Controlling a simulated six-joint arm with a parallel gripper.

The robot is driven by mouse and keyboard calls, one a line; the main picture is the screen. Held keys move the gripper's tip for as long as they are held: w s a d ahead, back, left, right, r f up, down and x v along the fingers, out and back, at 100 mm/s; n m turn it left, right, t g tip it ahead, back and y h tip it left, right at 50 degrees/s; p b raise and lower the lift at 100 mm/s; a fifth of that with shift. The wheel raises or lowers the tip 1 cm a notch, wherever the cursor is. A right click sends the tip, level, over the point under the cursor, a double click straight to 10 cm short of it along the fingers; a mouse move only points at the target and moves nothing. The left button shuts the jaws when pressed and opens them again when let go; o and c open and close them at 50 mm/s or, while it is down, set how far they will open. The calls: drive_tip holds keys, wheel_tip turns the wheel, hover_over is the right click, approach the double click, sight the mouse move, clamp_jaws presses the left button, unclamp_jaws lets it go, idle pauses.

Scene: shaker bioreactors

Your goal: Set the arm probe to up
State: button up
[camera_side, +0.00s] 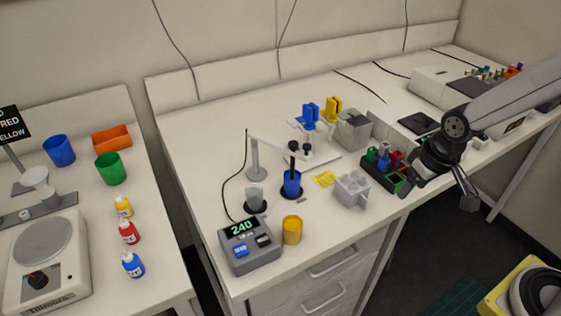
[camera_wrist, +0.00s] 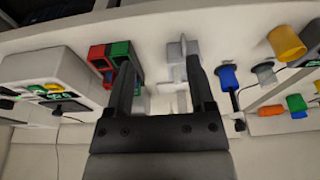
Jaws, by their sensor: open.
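The arm probe is a white jointed arm (camera_side: 280,139) on a grey post (camera_side: 256,160). Its dark probe (camera_side: 292,163) hangs down into a blue cup (camera_side: 291,186), so the tip is hidden. The blue cup also shows right of centre in the wrist view (camera_wrist: 228,76), with the dark probe (camera_wrist: 235,98) at its mouth. My gripper (camera_side: 440,182) is over the bench's front right part, well to the right of the probe. In the wrist view my gripper (camera_wrist: 160,63) has its fingers apart with nothing held between them.
A meter (camera_side: 249,246) reading 240 and a yellow cup (camera_side: 292,230) stand in front of the probe. A grey block (camera_side: 352,190) and a rack with coloured slots (camera_side: 395,180) lie between the probe and my gripper. The back left bench top is clear.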

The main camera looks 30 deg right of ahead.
drive_tip(key=w+a+r+g, duration=0.1)
drive_tip(key=w+a+r, duration=0.2)
drive_tip(key=w, duration=0.4)
drive_tip(key=w+a+r, duration=0.3)
drive_tip(key=w+a, duration=0.1)
drive_tip(key=w, duration=0.3)
wheel_tip(320, 180, up, 4)
drive_tip(key=g, duration=0.1)
hover_over(293, 142)
drive_tip(key=shift+s+d+n, duration=0.3)
drive_tip(key=shift+d+n, duration=0.1)
drive_tip(key=shift+d, duration=0.05)
drive_tip(key=shift+w+a+r+g, duration=0.25)
drive_tip(key=shift+a+g, duration=0.05)
drive_tip(key=shift+a, duration=0.2)
drive_tip(key=shift+f, duration=3.9)
clamp_jaws()
